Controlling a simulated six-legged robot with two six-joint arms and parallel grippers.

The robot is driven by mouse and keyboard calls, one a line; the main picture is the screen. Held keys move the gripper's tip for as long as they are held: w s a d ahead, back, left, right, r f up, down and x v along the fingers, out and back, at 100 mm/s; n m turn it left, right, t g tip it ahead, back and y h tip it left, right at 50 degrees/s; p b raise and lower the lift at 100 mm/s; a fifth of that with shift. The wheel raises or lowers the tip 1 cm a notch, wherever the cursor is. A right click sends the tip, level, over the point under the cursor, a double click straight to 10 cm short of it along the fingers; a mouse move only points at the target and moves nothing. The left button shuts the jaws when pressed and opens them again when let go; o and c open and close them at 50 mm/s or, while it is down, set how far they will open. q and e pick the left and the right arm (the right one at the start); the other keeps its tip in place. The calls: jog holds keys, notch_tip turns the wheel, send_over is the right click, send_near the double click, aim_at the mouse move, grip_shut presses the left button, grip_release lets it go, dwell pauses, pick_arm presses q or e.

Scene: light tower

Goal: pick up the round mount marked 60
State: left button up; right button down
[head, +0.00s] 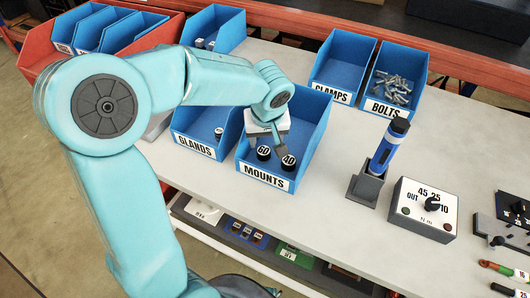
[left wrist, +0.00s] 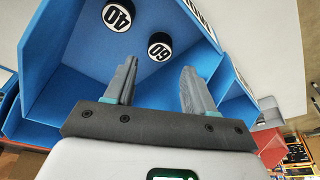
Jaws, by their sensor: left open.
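The round mount marked 60 (head: 263,152) is a short black cylinder with a white label on top. It sits in the blue bin labelled MOUNTS (head: 265,178), left of the mount marked 40 (head: 288,162). In the left wrist view the 60 mount (left wrist: 160,46) lies beyond my fingertips, and the 40 mount (left wrist: 117,15) is up and to its left. My left gripper (head: 279,146) is over the bin, its jaws open. In the left wrist view the left gripper (left wrist: 160,74) has nothing between its fingers. My right gripper is not in view.
The blue GLANDS bin (head: 195,146) adjoins on the left. CLAMPS (head: 335,94) and BOLTS (head: 386,108) bins stand behind to the right. A blue tool (head: 389,147) stands upright in a grey holder, beside a dial box (head: 424,209). The grey table is clear between them.

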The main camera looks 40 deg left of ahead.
aim_at(264, 151)
pick_arm(q)
jog(key=shift+x, duration=1.1)
jog(key=x, duration=0.5)
jog(key=shift+w+a+f, duration=0.15)
jog(key=shift+w+a, duration=0.05)
jog(key=shift+a, duration=0.15)
jog(key=shift+d, duration=0.1)
jog(key=c, duration=0.8)
